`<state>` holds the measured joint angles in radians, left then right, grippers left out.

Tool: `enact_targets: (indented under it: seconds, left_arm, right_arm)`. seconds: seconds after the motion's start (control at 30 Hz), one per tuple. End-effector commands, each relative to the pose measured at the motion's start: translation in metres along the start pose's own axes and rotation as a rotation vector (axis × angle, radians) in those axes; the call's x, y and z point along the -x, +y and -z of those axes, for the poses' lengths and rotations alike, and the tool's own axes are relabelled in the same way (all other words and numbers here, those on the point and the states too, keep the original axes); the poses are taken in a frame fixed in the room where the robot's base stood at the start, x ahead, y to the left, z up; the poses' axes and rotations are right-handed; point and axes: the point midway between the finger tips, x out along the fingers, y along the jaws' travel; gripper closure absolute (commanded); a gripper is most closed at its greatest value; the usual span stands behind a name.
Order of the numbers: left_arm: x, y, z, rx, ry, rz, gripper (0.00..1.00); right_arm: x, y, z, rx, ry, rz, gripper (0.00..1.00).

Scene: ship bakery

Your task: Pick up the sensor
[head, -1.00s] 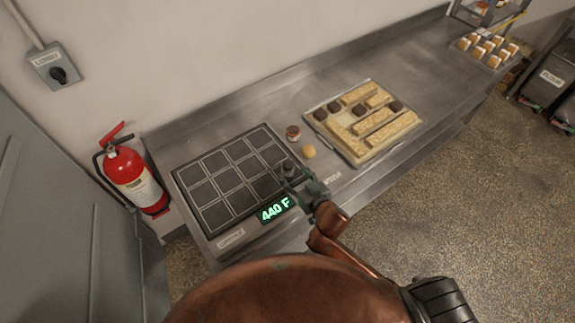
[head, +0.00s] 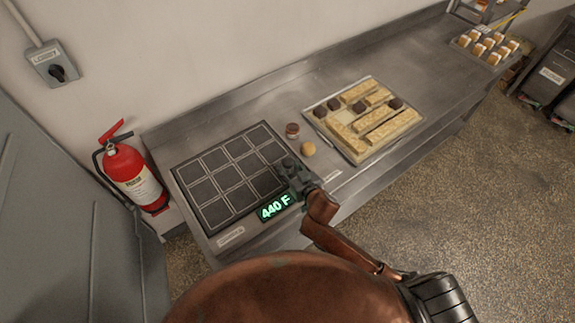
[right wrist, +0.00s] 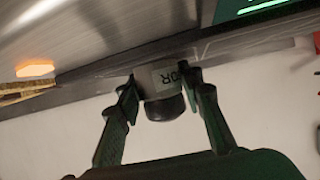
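The sensor (right wrist: 165,90) shows in the right wrist view as a short grey cylinder with a black rounded end and a pale label, partly readable as "OR". My right gripper (right wrist: 161,80) has one finger on each side of it, with little or no gap visible. Whether the fingers press on it cannot be told. My left gripper is not in view.
The gridded griddle (head: 201,188) has a green "440 F" display (head: 274,207). A fire extinguisher (head: 133,175) stands at left.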

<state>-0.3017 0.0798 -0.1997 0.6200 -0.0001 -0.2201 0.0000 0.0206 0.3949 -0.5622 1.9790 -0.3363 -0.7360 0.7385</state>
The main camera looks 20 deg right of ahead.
Motion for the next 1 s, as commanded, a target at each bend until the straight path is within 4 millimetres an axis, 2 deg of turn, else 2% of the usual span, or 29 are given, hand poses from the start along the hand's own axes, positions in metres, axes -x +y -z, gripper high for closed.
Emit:
enact_targets:
  seconds: [0.07,0.47,0.77,0.87,1.0]
  left_arm:
    - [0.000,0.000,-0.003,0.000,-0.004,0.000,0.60]
    - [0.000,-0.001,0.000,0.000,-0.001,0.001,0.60]
    - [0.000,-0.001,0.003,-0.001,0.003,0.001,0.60]
    - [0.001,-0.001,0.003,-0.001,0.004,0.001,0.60]
    - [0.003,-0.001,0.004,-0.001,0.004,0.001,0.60]
  right_arm:
    - [0.000,0.000,0.000,0.000,0.000,0.000,0.72]
    - [0.000,0.000,0.001,0.000,0.002,0.000,1.00]
    - [0.002,0.000,0.005,0.000,0.003,0.000,1.00]
    - [0.004,0.000,0.012,0.000,0.005,0.000,1.00]
    - [0.012,-0.001,0.032,-0.001,0.008,0.001,1.00]
